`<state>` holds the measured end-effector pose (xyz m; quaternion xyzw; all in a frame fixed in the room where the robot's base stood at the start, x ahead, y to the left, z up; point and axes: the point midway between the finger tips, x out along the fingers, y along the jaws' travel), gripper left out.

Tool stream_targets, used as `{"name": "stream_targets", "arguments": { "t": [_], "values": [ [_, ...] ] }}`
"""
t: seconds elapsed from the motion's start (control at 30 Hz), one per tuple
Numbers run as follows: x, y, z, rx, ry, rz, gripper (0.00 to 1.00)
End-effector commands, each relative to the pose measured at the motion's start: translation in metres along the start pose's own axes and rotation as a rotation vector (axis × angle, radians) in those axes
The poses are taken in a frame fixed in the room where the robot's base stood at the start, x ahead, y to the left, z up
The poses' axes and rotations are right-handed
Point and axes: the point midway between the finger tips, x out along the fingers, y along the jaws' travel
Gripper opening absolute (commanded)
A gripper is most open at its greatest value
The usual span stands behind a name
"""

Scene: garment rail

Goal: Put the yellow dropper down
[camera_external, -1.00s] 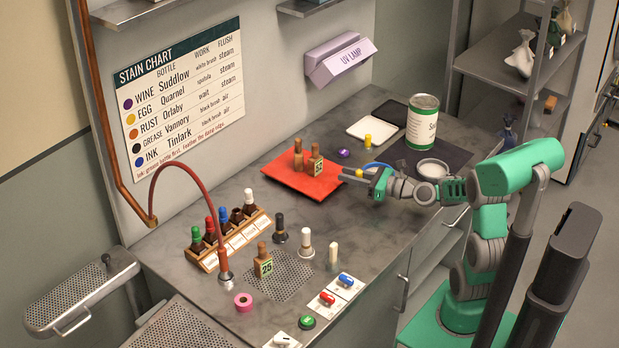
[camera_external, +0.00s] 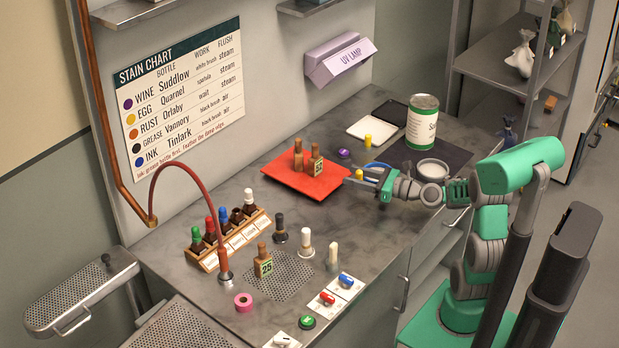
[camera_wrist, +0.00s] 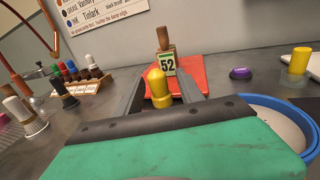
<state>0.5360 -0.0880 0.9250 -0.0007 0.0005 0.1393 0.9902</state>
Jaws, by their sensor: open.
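A red tray (camera_external: 283,178) holds two brown bottles, one tagged 52 (camera_wrist: 166,63). A blue-rimmed dish (camera_wrist: 283,108) is close on the right. Another yellow item (camera_external: 368,139), a purple puck (camera_external: 344,154) and a large can (camera_external: 422,122) stand behind. Bench left of the tray is partly clear.

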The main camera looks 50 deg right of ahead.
Motion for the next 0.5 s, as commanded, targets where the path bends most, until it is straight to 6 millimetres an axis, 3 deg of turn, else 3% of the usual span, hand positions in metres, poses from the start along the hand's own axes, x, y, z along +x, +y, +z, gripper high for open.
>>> {"name": "stream_targets", "arguments": {
  "t": [0.2, 0.5],
  "values": [
    [-0.044, -0.002, 0.001, 0.001, 0.000, -0.006, 0.44],
    [-0.055, 0.000, 0.001, -0.001, -0.001, 0.000, 0.44]
  ]
}}
